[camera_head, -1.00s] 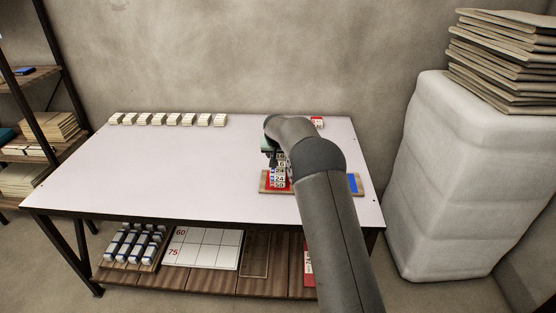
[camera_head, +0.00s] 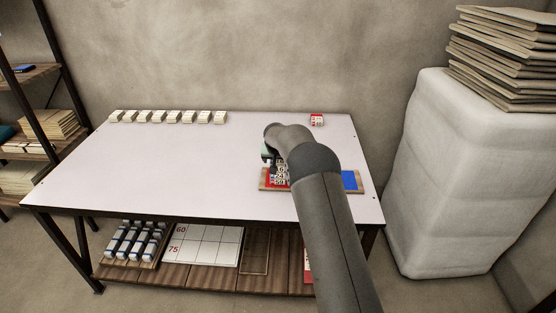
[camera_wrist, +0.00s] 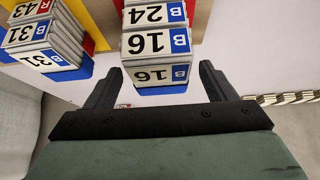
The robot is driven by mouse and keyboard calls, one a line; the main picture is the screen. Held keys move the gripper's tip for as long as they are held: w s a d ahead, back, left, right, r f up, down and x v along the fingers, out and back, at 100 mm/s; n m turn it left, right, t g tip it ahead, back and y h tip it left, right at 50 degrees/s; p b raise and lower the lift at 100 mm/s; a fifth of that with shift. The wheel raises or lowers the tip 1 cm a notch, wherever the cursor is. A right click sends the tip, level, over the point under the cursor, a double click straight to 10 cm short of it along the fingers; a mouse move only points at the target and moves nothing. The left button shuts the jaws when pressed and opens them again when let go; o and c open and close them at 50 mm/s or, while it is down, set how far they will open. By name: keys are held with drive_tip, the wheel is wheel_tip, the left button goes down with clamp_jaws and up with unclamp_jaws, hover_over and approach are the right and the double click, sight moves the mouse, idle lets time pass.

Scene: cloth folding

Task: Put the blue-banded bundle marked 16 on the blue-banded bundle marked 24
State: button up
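The blue-banded bundle marked 16 (camera_wrist: 155,62) is between the fingers of my gripper (camera_wrist: 160,78) in the wrist view. Narrow gaps show beside it, so the fingers look open around it. The blue-banded bundle marked 24 (camera_wrist: 150,14) shows directly beyond it, cut by the top edge. I cannot tell whether 16 rests on it or is only against it. In the head view, my gripper (camera_head: 270,156) is over a wooden tray (camera_head: 264,186) with a red and a blue section, and small number labels (camera_head: 278,174) show there. My arm hides part of the tray.
In the wrist view, bundles marked 31 (camera_wrist: 38,50) and 43 (camera_wrist: 28,10) stand to the left. A red-marked bundle (camera_head: 317,120) stands at the table's back right. A row of white bundles (camera_head: 168,117) lines the back edge. The table's left and middle (camera_head: 170,165) are clear.

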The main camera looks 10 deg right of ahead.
drive_tip(key=shift+r, duration=0.1)
drive_tip(key=shift+r, duration=0.3)
drive_tip(key=b+v, duration=0.1)
drive_tip(key=v, duration=1.1)
drive_tip(key=s+d+r+n+g, duration=0.1)
drive_tip(key=s+r+g, duration=0.25)
drive_tip(key=s, duration=1.85)
drive_tip(key=s+f+n+g, duration=0.1)
drive_tip(key=s, duration=1.3)
drive_tip(key=s+f+g+y, duration=0.1)
drive_tip(key=s+f, duration=0.1)
drive_tip(key=s, duration=1.2)
drive_tip(key=shift+s+a+f+n+g+y, duration=0.25)
drive_tip(key=shift+s+f+n+g+y, duration=0.05)
drive_tip(key=shift+s+n+g, duration=0.1)
